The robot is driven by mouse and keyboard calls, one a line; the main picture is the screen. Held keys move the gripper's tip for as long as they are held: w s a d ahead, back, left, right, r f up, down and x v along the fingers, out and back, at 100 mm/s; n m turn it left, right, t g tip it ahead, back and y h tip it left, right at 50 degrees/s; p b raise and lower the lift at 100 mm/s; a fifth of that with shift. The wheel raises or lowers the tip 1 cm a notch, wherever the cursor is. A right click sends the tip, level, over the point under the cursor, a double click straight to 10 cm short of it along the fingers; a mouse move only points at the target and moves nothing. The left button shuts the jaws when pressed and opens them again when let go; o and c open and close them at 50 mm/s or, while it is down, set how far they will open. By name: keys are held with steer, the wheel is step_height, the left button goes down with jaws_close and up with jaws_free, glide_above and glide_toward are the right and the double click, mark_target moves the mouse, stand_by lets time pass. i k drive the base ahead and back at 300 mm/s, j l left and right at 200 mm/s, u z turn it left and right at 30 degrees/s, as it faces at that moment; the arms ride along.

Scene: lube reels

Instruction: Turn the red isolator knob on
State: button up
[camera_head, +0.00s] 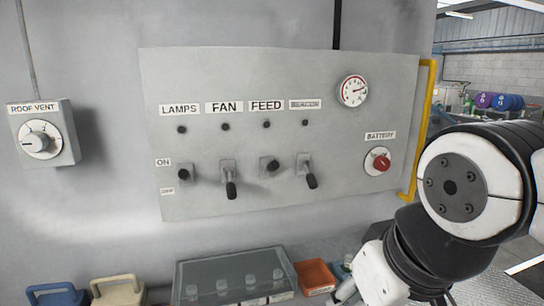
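The red isolator knob (381,163) sits on a round white plate under the BATTERY label (380,135), at the right of the grey wall panel (335,120). Its on and off marks are too small to read. Nothing touches the knob. My arm reaches in from the right, below and to the right of the knob. A grey piece at its end, perhaps part of my gripper (346,291), shows at the bottom edge. Its fingertips cannot be made out, so I cannot tell whether it is open or shut.
Several levers stand left of the knob; the FAN lever (231,189) and BEACON lever (311,180) point down. A yellow rail (424,120) runs along the panel's right edge. A clear-lidded case (232,277) and orange tray (314,276) lie below. Space before the knob looks clear.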

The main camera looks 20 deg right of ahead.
mark_target(382, 163)
steer(key=z, duration=0.8)
steer(key=l+z, duration=0.15)
steer(key=i+l+z, duration=0.15)
steer(key=l, duration=0.15)
